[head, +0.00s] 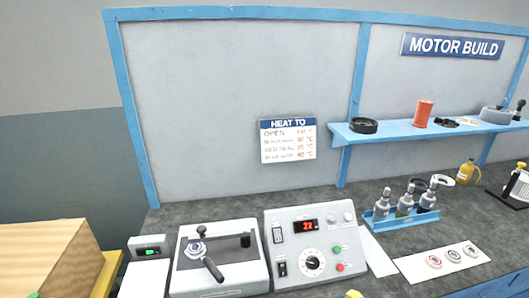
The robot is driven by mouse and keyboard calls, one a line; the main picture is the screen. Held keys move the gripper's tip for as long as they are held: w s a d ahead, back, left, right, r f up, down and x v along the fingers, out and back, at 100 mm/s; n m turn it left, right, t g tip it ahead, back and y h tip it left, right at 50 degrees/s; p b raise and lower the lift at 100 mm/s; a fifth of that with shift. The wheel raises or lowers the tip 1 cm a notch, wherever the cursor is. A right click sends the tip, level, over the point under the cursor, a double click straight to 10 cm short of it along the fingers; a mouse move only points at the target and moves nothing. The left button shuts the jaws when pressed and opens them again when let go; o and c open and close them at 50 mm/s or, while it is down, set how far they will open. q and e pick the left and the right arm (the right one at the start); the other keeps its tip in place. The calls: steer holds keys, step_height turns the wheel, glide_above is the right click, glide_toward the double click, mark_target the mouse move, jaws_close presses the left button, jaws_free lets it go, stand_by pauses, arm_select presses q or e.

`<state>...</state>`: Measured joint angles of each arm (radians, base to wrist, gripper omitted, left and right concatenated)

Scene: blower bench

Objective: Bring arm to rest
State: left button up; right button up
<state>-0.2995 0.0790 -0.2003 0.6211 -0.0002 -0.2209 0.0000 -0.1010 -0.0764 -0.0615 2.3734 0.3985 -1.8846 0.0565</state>
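Neither of my grippers shows in the head view, and no part of my arms can be made out. A heater box (218,262) with a black lever and a knob stands on the bench at the bottom middle. A control panel (314,247) beside it on the right shows a red "22" on its display. It has a dial, switches, and green and red buttons.
A small meter (148,247) with a green display sits left of the heater box. A wooden box (45,255) is at bottom left. A white sheet (425,262) carries rings. A blue shelf (385,133) bears parts.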

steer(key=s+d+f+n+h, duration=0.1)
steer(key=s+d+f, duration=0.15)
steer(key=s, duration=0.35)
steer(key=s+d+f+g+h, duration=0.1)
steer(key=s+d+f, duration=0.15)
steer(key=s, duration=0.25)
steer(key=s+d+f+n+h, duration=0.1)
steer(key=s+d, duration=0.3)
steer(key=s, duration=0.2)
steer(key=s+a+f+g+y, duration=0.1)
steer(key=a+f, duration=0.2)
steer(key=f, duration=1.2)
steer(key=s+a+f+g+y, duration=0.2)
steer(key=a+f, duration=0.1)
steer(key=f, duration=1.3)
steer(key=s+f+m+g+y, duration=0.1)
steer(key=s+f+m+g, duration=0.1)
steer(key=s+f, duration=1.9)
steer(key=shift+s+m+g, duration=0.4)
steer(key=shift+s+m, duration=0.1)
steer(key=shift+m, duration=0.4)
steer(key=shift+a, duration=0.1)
